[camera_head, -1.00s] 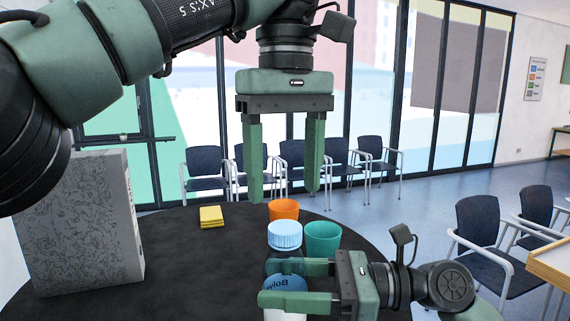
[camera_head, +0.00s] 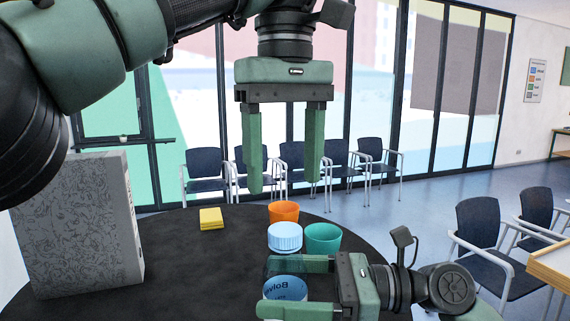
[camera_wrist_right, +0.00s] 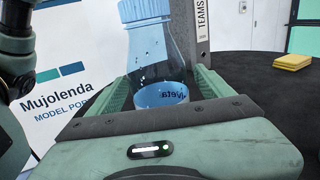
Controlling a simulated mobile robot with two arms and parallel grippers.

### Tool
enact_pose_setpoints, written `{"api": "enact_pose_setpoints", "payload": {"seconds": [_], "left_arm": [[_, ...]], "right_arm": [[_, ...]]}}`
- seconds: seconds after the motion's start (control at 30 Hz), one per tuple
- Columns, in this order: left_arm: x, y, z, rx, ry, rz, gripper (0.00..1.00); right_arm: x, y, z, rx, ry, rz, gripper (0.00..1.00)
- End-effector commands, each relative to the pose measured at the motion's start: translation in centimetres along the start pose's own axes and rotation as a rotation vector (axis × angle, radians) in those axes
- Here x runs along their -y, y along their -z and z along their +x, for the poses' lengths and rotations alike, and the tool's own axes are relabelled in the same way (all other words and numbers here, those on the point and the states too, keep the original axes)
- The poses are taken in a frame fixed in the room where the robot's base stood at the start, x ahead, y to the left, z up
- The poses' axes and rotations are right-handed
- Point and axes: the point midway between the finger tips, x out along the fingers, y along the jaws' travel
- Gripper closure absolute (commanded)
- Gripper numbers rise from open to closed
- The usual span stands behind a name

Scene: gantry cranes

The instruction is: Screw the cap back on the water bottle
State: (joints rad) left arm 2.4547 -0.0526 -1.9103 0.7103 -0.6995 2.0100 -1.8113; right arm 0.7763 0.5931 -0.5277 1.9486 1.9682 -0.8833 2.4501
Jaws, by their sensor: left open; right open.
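The water bottle (camera_head: 287,286) stands upright on the black round table, with a blue label band. It also shows as a clear blue bottle in the right wrist view (camera_wrist_right: 153,55). A light blue ribbed cap (camera_head: 285,238) sits on its top; I cannot tell how tightly it is screwed on. My right gripper (camera_head: 288,288) is open, with one finger on each side of the bottle's label. My left gripper (camera_head: 284,188) is open and empty, hanging above the cap with its fingers pointing down.
An orange cup (camera_head: 284,210) and a green cup (camera_head: 323,238) stand close behind and to the right of the bottle. A grey patterned box (camera_head: 75,225) stands at the table's left. The table's left-middle is clear.

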Motion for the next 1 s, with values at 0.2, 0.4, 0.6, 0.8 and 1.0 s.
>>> {"api": "enact_pose_setpoints", "payload": {"seconds": [0.2, 0.4, 0.6, 0.8, 1.0], "left_arm": [[0.0, 0.0, 1.1, 0.0, 0.0, 0.0, 0.35], [0.0, 0.0, 2.0, 0.0, 0.0, 0.0, 0.35], [0.0, 0.0, 2.3, 0.0, 0.0, 0.0, 0.35], [0.0, 0.0, 2.3, 0.0, 0.0, 0.0, 0.35], [0.0, 0.0, 2.3, 0.0, 0.0, 0.0, 0.35]], "right_arm": [[0.1, 0.3, -2.7, -0.002, 0.004, -0.001, 0.19], [0.1, 0.4, -6.0, -0.002, 0.004, 0.0, 0.19], [0.0, 0.1, -7.7, -0.001, 0.0, 0.0, 0.19], [0.0, 0.0, -7.8, 0.0, 0.0, 0.0, 0.19], [0.1, 0.0, -7.8, 0.0, 0.0, 0.0, 0.19]]}}
